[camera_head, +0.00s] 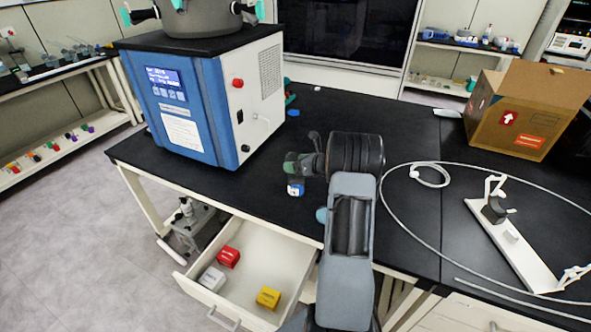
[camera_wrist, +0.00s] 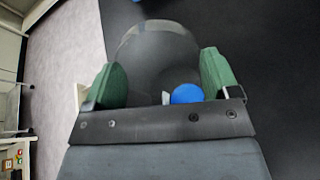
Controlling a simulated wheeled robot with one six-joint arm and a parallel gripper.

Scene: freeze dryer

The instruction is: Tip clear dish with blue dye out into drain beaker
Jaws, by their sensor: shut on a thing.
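My gripper (camera_wrist: 160,85) has green fingertips on either side of a see-through, greyish round dish (camera_wrist: 150,50) and is shut on it. A blue disc (camera_wrist: 187,93) shows at the dish's near side; I cannot tell whether it is dye in the dish or something seen through it. In the head view my gripper (camera_head: 291,165) is above the black bench, left of my wrist, and the dish cannot be made out there. A small white container with blue on it (camera_head: 296,188) stands on the bench just below the gripper. I cannot identify a drain beaker.
A blue and white freeze dryer (camera_head: 205,95) stands at the bench's left. An open drawer (camera_head: 270,245) below holds red, white and yellow boxes. A cardboard box (camera_head: 520,110), a looped white tube (camera_head: 385,200) and a white stand (camera_head: 515,235) are at right.

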